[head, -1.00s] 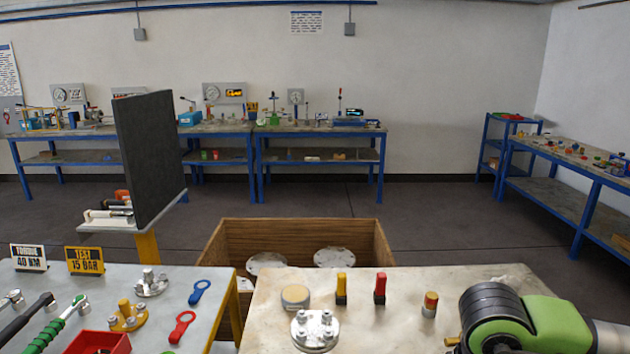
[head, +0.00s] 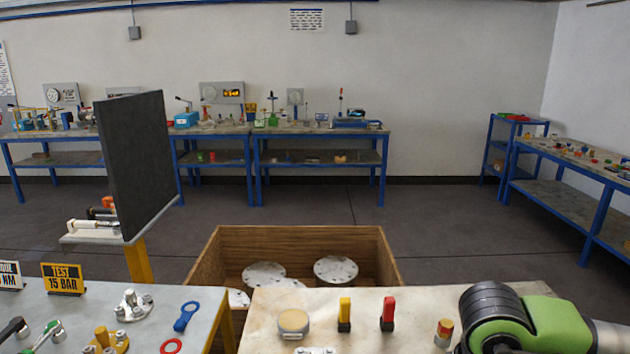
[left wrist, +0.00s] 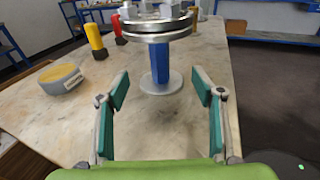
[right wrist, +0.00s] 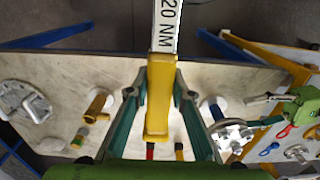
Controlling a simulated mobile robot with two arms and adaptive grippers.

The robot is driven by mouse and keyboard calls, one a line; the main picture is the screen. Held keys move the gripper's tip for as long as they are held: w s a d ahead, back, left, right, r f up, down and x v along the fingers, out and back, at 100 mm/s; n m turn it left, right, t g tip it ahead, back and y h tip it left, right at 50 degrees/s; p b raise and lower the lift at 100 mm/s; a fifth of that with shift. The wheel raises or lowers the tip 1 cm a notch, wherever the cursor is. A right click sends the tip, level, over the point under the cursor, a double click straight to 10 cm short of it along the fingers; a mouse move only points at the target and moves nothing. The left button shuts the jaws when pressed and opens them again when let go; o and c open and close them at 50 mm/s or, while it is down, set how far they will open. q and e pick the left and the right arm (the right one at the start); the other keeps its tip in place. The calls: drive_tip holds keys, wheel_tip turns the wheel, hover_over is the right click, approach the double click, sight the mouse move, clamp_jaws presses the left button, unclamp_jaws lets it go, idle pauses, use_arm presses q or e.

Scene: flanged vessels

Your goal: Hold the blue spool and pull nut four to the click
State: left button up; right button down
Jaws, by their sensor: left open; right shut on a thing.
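The blue spool (left wrist: 160,64) stands upright on the bench under a round silver flange (left wrist: 157,27). My left gripper (left wrist: 160,88) is open, its fingers on either side of the spool's line and short of it, not touching. The flange with its nuts (right wrist: 232,136) also shows from above in the right wrist view; I cannot tell which nut is four. My right gripper (right wrist: 160,100) is shut on the yellow handle of a torque wrench (right wrist: 158,75), whose white shaft reads 20 NM. Its far end is out of view. In the head view only the flange's top edge (head: 315,350) shows.
A round tin (head: 293,321), a yellow block (head: 345,312), a red block (head: 388,312) and a yellow-red piece (head: 443,333) stand on the bench. A wooden crate (head: 300,236) is behind it. The left table holds a sign (head: 63,279) and wrenches.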

use_arm(q)
drive_tip(key=shift+b+x, duration=0.35)
drive_tip(key=shift+x, duration=3.75)
drive_tip(key=c, duration=1.6)
drive_tip(key=shift+o, duration=0.2)
